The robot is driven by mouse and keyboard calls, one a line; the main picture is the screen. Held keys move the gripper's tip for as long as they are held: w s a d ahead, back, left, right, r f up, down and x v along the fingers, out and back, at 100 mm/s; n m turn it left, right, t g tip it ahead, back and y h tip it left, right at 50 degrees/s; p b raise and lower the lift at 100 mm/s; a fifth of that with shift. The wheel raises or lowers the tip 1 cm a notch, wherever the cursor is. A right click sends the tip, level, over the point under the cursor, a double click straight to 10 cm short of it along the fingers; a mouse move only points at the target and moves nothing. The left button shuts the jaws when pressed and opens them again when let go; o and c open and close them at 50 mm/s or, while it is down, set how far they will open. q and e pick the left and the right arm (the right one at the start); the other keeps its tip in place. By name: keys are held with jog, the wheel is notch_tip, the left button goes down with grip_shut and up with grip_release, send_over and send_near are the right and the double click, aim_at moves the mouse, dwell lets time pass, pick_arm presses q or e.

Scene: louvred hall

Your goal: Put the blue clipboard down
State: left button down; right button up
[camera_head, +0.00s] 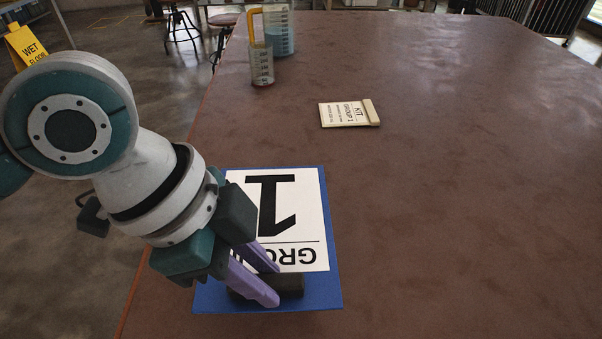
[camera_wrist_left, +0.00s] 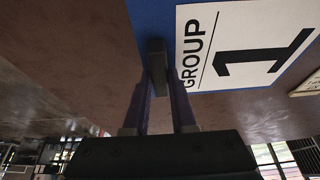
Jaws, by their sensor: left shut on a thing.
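The blue clipboard (camera_head: 325,292) is at the near left of the table in the head view, flat-looking, with a white sheet reading "GROUP 1" upside down to me. Its dark clip is at the near edge. My left gripper (camera_head: 271,285) is shut on that clip with its purple fingers, and the arm hides the board's left side. In the left wrist view the clipboard (camera_wrist_left: 150,18) shows at the top, its clip between the fingers (camera_wrist_left: 161,80). I cannot tell whether the board touches the table. My right gripper is not in view.
The reddish-brown table (camera_head: 470,200) is clear at the right and front. A small "KIT GROUP 1" card or box (camera_head: 345,114) lies beyond the clipboard. Two measuring vessels, a small beaker (camera_head: 262,66) and a larger jug (camera_head: 281,40), stand at the far left edge.

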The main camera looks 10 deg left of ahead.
pick_arm(q)
jog(key=shift+f+b, duration=0.8)
jog(key=shift+f, duration=2.2)
jog(key=shift+f, duration=0.15)
jog(key=c, duration=0.7)
grip_release()
jog(key=shift+c, duration=0.2)
